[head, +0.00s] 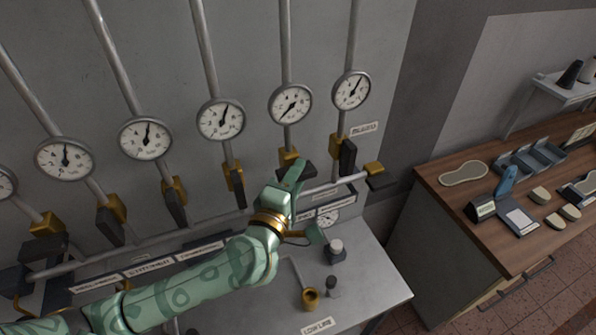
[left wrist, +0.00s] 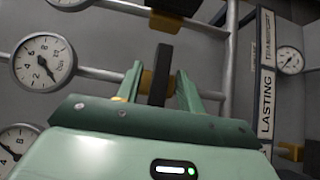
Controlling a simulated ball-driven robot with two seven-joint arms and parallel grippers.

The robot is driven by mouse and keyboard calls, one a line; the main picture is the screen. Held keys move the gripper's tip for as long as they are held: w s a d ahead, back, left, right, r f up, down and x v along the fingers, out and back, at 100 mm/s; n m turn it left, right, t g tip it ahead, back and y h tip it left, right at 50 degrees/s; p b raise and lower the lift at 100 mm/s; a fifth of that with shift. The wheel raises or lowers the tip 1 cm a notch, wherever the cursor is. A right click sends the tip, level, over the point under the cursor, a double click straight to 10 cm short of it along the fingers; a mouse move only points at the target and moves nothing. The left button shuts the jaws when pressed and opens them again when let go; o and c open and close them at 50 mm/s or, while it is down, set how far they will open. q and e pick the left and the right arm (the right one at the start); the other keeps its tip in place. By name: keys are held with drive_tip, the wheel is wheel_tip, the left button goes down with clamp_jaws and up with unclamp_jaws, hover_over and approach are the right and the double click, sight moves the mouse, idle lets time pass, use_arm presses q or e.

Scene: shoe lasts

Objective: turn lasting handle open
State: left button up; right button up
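The lasting valve has a brass body (head: 288,157) below a round gauge (head: 290,104) in the head view. Its black handle (head: 308,172) points off to the side, crosswise to its pipe. In the left wrist view the dark handle (left wrist: 160,75) stands between the two green fingers of my left gripper (left wrist: 160,85), with a gap on each side. In the head view my left gripper (head: 305,197) is at this valve, hiding part of it. A white label reading LASTING (left wrist: 266,105) shows at right in the wrist view. My right gripper is not in view.
Neighbouring valves have black handles (head: 236,185) and (head: 347,156) along their pipes, close on both sides. A horizontal pipe and label rail (head: 200,250) run below. A grey bench (head: 370,285) holds small tools. A wooden workbench (head: 440,190) stands at right.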

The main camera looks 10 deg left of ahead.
use_arm(q)
drive_tip(key=shift+w, duration=0.55)
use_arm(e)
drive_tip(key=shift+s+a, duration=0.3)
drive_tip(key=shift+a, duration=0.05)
use_arm(q)
drive_tip(key=shift+c, duration=0.4)
